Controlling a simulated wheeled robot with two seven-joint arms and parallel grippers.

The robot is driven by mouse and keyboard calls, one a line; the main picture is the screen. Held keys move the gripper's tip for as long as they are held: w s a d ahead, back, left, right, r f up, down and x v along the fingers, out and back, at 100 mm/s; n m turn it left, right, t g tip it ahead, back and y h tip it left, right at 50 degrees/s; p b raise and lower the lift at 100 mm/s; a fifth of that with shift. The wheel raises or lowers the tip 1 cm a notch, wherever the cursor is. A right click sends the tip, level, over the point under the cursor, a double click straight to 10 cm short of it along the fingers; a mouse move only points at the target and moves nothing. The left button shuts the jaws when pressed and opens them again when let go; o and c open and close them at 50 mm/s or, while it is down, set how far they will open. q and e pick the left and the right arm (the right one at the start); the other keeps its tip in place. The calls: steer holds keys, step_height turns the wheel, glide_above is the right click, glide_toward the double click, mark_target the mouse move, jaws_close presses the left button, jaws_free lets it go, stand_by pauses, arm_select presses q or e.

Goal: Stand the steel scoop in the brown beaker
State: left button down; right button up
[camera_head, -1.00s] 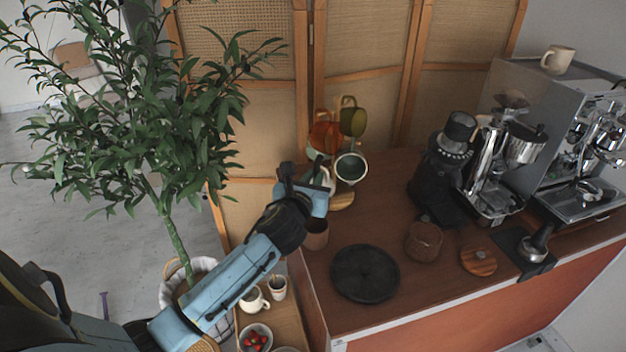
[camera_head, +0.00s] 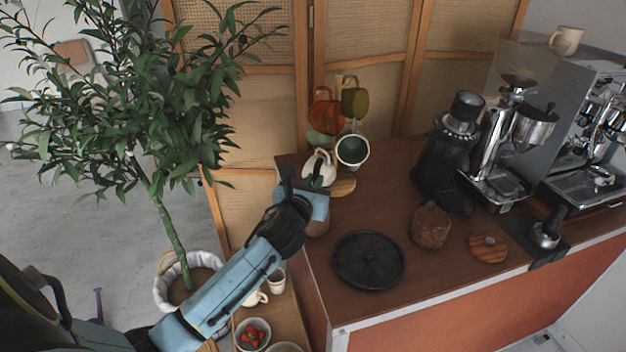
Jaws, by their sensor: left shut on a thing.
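My left gripper (camera_head: 303,186) is at the left end of the wooden counter, just above and against the view of the brown beaker (camera_head: 318,227). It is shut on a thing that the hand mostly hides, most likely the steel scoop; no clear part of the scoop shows. The beaker stands upright on the counter near its left edge. Its upper part and mouth are hidden behind my gripper, so I cannot tell whether anything is inside it. My right gripper is out of view.
A mug tree with several mugs (camera_head: 352,151) stands behind the gripper. A black round tray (camera_head: 368,260), a brown textured pot (camera_head: 431,227), a wooden disc (camera_head: 488,247) and a black grinder (camera_head: 446,155) are to the right. A side table with a strawberry bowl (camera_head: 252,335) is below left.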

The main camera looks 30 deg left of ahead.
arm_select(q)
step_height(320, 180, down, 4)
steer(key=shift+f+b, duration=0.25)
steer(key=shift+b, duration=0.9)
steer(key=c, duration=1.4)
jaws_free()
steer(key=shift+o, duration=0.6)
steer(key=o, duration=0.9)
steer(key=shift+s, duration=0.1)
steer(key=shift+p+v, duration=0.5)
steer(key=shift+v, duration=0.55)
